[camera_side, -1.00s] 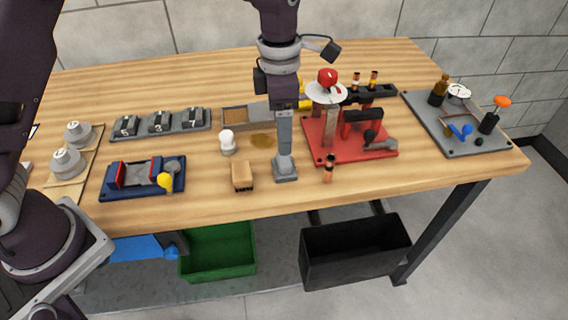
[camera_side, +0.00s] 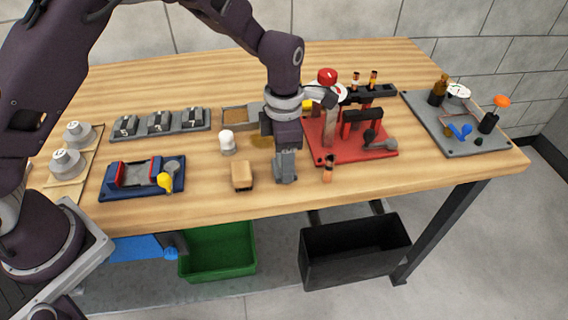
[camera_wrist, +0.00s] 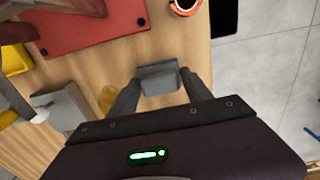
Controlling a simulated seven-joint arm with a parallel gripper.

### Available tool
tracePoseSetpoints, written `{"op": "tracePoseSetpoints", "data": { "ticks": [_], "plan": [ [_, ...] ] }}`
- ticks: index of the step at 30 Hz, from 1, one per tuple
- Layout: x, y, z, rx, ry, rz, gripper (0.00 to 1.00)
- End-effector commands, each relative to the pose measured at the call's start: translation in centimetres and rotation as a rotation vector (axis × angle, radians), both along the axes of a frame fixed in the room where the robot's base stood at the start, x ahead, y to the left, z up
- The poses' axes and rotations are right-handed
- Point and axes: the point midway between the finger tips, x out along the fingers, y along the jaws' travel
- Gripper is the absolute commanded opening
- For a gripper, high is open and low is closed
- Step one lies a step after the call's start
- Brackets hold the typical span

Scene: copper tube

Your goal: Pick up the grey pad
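The grey pad (camera_wrist: 159,78) is a small squarish block on the wooden table, near the front edge. In the side view it shows low beneath my gripper, partly covered by the fingers. My gripper (camera_side: 285,174) is down at the table, pointing straight down over the pad. In the wrist view the fingers of my gripper (camera_wrist: 161,80) stand apart, one on each side of the pad. They are very close to its sides; I cannot tell whether they touch it.
A tan block (camera_side: 242,176) stands left of my gripper and a white-topped piece (camera_side: 227,143) behind it. A small copper-coloured tube (camera_side: 328,170) stands close on the right, before the red plate (camera_side: 350,151). The front table edge is near.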

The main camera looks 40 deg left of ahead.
Motion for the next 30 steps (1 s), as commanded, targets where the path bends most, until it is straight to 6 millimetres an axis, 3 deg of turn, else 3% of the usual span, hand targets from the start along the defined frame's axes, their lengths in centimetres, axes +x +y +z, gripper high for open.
{"op": "tracePoseSetpoints", "data": {
  "ticks": [3, 8, 11, 18, 22, 26, 30],
  "plan": [
    [0.0, 0.0, 0.0, -0.001, -0.001, 0.000, 0.11],
    [0.0, 0.0, 0.3, -0.001, -0.002, 0.000, 0.11],
    [0.1, -0.1, 1.9, -0.002, -0.005, 0.000, 0.11],
    [0.1, 0.0, 7.9, -0.001, -0.004, -0.001, 0.11],
    [0.1, 0.3, 9.7, -0.001, -0.002, -0.039, 0.11],
    [0.2, 2.4, 10.0, 0.001, 0.000, -0.266, 0.11],
    [0.3, 5.8, 9.8, 0.001, 0.002, -0.678, 0.11]
  ]
}}
